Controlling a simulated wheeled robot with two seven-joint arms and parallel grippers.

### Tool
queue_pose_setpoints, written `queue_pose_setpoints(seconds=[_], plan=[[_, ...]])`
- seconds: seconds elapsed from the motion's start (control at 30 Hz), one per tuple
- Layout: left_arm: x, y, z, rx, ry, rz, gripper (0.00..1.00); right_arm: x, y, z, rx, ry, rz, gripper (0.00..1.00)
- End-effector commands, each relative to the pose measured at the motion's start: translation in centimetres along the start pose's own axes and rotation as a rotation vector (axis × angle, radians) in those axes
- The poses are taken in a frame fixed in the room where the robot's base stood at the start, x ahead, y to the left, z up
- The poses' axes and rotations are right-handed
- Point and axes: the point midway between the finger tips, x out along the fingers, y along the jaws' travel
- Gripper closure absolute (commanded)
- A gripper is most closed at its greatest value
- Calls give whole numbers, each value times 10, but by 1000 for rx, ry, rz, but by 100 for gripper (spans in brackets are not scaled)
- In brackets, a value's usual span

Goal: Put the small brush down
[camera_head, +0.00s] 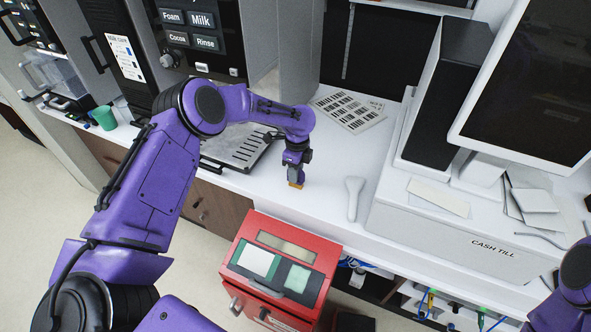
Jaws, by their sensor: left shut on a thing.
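My left gripper (296,175) is low over the white counter (325,205), to the right of the coffee machine's drip tray. It points down and is shut on the small brush (296,185). Only a small orange-brown part of the brush shows below the fingers; the rest is hidden by the gripper. I cannot tell whether the brush touches the counter. Part of my right arm shows at the lower right edge, but its gripper is out of view.
A white handheld object (353,197) lies right of the gripper. Barcode sheets (349,110) lie behind. The cash till (470,232) and its screen stand at right. A red machine (281,268) stands in front of the counter. A green cup (104,118) is far left.

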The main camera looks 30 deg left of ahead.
Motion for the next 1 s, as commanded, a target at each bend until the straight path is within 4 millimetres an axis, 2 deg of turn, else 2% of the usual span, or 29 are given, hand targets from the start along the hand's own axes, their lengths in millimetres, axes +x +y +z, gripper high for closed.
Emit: queue_pose_setpoints(seconds=[0.23, 0.27, 0.3, 0.33, 0.57, 0.7, 0.77, 1.0], plan=[[4, 0, 0, 1, 0, 0, 100, 4, 0, 1, 0, 0, 0, 57], [3, 0, 0, 0, 0, 0, 62, 2, 0, 1, 0, 0, 0, 57], [3, 0, 0, 0, 0, 0, 49, 2, 0, 1, 0, 0, 0, 57], [3, 0, 0, 0, 0, 0, 46, 2, 0, 1, 0, 0, 0, 57], [2, 0, 0, 0, 0, 0, 46, 2, 0, 1, 0, 0, 0, 57], [-8, -1, 0, 0, 1, -4, 46, 3, 0, 1, 0, 0, 0, 57], [-18, -2, 0, 1, 0, -6, 46, 6, -1, 2, 0, 0, 0, 57], [-80, -1, 0, 1, 0, -5, 46, 18, -2, 7, 0, 0, 0, 57]])
